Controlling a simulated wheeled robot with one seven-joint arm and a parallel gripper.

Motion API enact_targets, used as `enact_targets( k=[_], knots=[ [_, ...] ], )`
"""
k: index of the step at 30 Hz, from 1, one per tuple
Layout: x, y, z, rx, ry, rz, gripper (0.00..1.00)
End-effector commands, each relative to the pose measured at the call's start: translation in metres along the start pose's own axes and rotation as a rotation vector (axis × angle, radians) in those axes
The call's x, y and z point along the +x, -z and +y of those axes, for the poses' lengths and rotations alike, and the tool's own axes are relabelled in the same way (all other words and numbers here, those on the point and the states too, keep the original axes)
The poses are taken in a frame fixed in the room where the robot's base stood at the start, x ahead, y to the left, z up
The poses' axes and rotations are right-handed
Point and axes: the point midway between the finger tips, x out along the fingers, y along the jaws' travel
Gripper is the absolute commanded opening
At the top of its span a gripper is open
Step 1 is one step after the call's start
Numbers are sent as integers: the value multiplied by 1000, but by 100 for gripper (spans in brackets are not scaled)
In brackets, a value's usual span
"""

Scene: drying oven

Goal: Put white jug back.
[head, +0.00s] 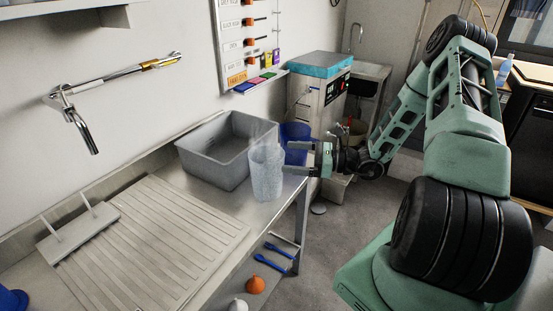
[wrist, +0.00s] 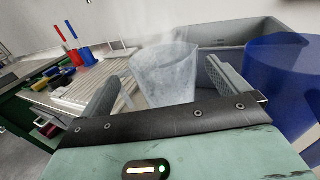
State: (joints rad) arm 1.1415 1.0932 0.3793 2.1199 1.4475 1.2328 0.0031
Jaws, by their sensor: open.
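The white jug (head: 267,172) is translucent and stands upright near the right end of the metal bench, in front of the grey basin. In the wrist view the jug (wrist: 165,75) is straight ahead, between and just beyond my two fingers. My gripper (head: 322,160) is open at the right of the jug, with its fingers pointing left towards it. In the wrist view my gripper's fingers (wrist: 165,88) are spread apart, with the jug's lower part hidden behind the dark gripper edge. I cannot tell whether a finger touches the jug.
A blue translucent container (head: 294,136) stands close behind my gripper and shows large at the right of the wrist view (wrist: 285,85). A grey basin (head: 215,170) is behind the jug. A ribbed draining board (head: 150,240) fills the bench's left.

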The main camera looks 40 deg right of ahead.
Motion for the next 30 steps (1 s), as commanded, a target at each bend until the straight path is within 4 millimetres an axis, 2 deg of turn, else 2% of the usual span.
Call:
enact_targets(
  k=[3,9,30],
  knots=[
    [-21,2,0,-2,2,1,100],
    [-38,0,0,-1,0,0,100],
    [-40,0,0,0,-1,0,100]
  ],
)
